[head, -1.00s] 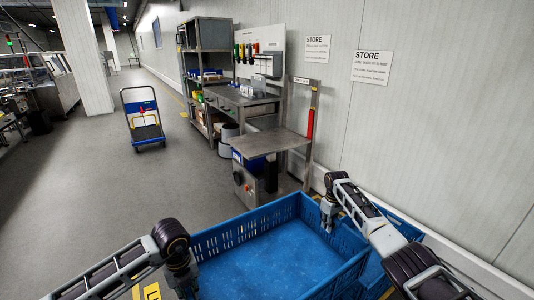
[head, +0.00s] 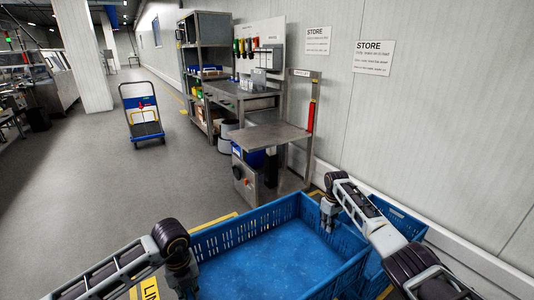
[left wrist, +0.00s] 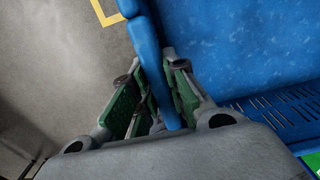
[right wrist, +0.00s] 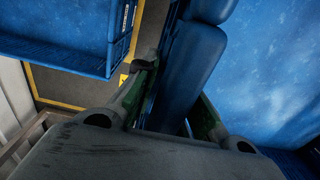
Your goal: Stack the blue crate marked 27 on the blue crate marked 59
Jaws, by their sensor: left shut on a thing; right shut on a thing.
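A large open blue crate (head: 270,250) is in front of me, empty inside, between my two arms. My left gripper (left wrist: 157,88) is shut on one side wall of it; that wall shows between the green pads in the left wrist view. My right gripper (head: 328,224) is shut on the opposite wall, and the held crate (right wrist: 265,60) also shows in the right wrist view. A second blue crate (head: 402,219) is beyond my right arm near the wall, partly hidden by the arm and the held crate. I cannot read a number on either crate.
A workbench, shelves and a blue cart (head: 146,129) are farther back. Yellow floor lines (head: 150,290) run near the crates. Open floor lies to the left.

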